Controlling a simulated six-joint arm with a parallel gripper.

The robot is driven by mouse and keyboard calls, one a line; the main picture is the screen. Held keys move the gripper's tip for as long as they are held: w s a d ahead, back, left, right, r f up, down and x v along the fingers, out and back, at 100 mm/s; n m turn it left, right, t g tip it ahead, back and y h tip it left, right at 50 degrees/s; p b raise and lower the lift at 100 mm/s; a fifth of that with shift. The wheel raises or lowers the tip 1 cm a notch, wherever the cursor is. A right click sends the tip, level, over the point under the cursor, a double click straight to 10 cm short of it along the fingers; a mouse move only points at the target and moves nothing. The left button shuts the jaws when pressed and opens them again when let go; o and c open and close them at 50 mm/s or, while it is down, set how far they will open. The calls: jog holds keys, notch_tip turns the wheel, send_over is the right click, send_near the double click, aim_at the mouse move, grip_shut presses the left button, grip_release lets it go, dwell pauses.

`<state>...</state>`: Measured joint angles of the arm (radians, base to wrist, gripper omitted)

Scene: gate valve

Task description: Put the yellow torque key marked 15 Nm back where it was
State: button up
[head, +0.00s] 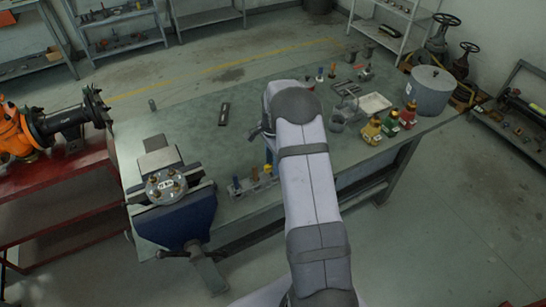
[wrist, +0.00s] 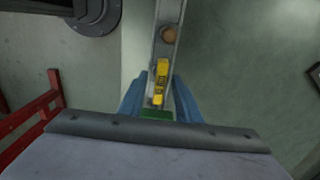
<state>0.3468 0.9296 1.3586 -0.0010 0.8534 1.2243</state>
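The yellow torque key (wrist: 161,80) shows in the wrist view between my two blue fingertips, over a narrow grey rack (wrist: 157,45). Dark marks on it are too small to read. My gripper (wrist: 161,88) has its fingers apart, with a thin gap on each side of the key. In the head view the rack (head: 243,190) stands near the bench's front edge with coloured keys upright in it. My gripper (head: 268,155) is low above its right end, partly hidden by my arm. Whether the key is fully seated I cannot tell.
A brown round-topped key (wrist: 167,33) and a green piece (wrist: 157,115) are in line with the yellow key. A blue vise (head: 178,222) holding a round flange (head: 166,187) stands left of the rack.

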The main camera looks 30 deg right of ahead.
notch_tip(320, 180, up, 12)
jog(key=b, duration=0.4)
jog(key=shift+r, duration=0.15)
jog(key=s+a+f+n, duration=0.2)
jog(key=s+a+n, duration=0.6)
jog(key=s, duration=0.5)
jog(key=s+a+f+n, duration=0.2)
jog(key=s+a+n, duration=0.7)
jog(key=s, duration=0.4)
jog(key=shift+a+f+n, duration=0.2)
jog(key=shift+f+n, duration=0.05)
jog(key=shift+n, duration=0.25)
